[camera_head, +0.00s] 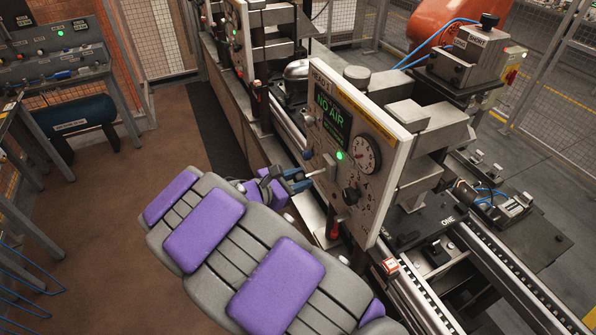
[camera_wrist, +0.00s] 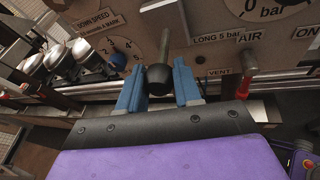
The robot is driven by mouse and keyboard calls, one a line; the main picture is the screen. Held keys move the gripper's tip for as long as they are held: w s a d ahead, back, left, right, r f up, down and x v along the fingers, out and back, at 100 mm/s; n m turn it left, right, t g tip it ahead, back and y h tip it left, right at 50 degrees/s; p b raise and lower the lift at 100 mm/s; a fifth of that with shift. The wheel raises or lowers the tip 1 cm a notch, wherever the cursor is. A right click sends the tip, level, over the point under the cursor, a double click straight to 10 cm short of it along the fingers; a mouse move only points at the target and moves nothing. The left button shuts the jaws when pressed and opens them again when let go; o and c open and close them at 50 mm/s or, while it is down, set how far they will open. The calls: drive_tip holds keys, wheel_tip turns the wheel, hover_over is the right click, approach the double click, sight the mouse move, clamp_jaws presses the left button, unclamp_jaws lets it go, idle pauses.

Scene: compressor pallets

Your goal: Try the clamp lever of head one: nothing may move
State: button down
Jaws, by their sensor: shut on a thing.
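Head one's panel (camera_head: 343,140) stands upright on the rail machine in the head view, with a green-lit display (camera_head: 331,112) reading "NO AIR". My gripper (camera_head: 302,181) is at the panel's lower left, at a short lever. In the wrist view the blue fingers of my gripper (camera_wrist: 159,92) are on either side of a dark rounded knob (camera_wrist: 158,77) and close on it. A metal bar (camera_wrist: 180,65) shows just behind the knob. No label naming the held lever is readable. The lever's pivot is partly hidden.
A red-handled lever (camera_wrist: 246,85) by "AIR" and "VENT" labels stands right of my gripper. A "DOWN SPEED" dial (camera_wrist: 122,52) is left. A gauge (camera_head: 365,155) is on the panel. A second head stands behind. The floor (camera_head: 150,165) at left is clear.

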sight(301, 174)
drive_tip(key=r+g+y+p, duration=0.1)
drive_tip(key=p, duration=0.2)
drive_tip(key=r+g+y+p, duration=0.1)
drive_tip(key=r+y+p, duration=0.1)
drive_tip(key=p, duration=0.1)
drive_tip(key=shift+w+d+r+m+p, duration=0.1)
drive_tip(key=shift+d+r+m+p, duration=0.1)
drive_tip(key=shift+m+p, duration=0.15)
drive_tip(key=y+p, duration=0.1)
drive_tip(key=p, duration=0.1)
drive_tip(key=g+p, duration=0.1)
drive_tip(key=shift+w+d+r+y+p, duration=0.1)
drive_tip(key=shift+d+r+y+p, duration=0.05)
drive_tip(key=shift+r+y+p, duration=0.25)
drive_tip(key=shift+f, duration=0.1)
drive_tip(key=c, duration=1.2)
unclamp_jaws()
drive_tip(key=o, duration=0.4)
drive_tip(key=shift+w+f, duration=0.1)
drive_tip(key=shift+w, duration=0.05)
